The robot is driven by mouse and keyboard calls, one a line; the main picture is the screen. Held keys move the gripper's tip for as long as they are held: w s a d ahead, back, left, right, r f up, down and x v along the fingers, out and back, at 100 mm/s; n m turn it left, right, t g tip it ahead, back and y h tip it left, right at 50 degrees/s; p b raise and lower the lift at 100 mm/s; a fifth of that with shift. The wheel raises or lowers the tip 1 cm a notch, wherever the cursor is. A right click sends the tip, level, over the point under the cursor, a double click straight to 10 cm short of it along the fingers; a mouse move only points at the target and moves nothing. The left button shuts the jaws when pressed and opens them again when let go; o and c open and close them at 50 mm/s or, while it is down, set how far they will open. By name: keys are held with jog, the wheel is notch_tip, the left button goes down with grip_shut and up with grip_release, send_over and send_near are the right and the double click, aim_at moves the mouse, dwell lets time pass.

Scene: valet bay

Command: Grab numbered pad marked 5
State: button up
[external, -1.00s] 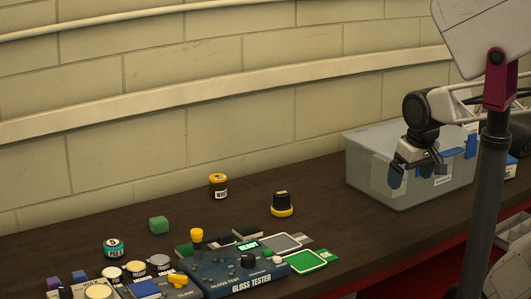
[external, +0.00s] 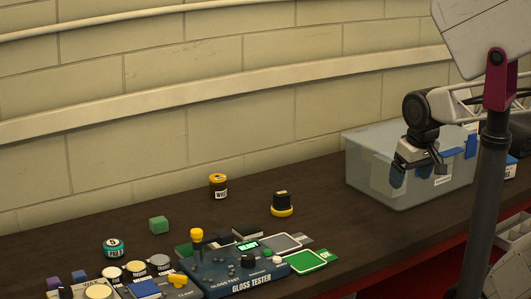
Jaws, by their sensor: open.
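A teal round pad (external: 113,248) with a dark mark on its pale top lies at the left of the dark table; the mark looks like a numeral but is too small to read surely. A yellow-topped round piece (external: 218,186) with a white label stands farther back. A black piece with a yellow base (external: 282,205) stands to its right. I cannot tell which is marked 5. My gripper (external: 418,175) is open and empty, fingers down, in front of the clear bin at the right, far from these pieces.
The clear lidded bin (external: 372,180) stands at the right. A blue gloss tester (external: 225,276) with a yellow knob sits at the front, beside a green-framed pad (external: 307,261). Several round tins stand at front left. The table's middle right is clear.

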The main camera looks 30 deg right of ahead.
dwell(0.3)
jog(key=w+a+m+g+y, duration=0.4)
jog(key=w+a+m+y, duration=0.3)
jog(key=w+a, duration=1.95)
jog(key=m+g+y, duration=0.3)
jog(key=m+y, duration=0.3)
jog(key=m, duration=0.1)
send_over(114, 249)
jog(key=w+d, duration=0.4)
notch_tip(114, 249, down, 13)
jog(key=shift+r, duration=0.1)
jog(key=shift+f, duration=1.75)
jog(key=shift+f, duration=0.1)
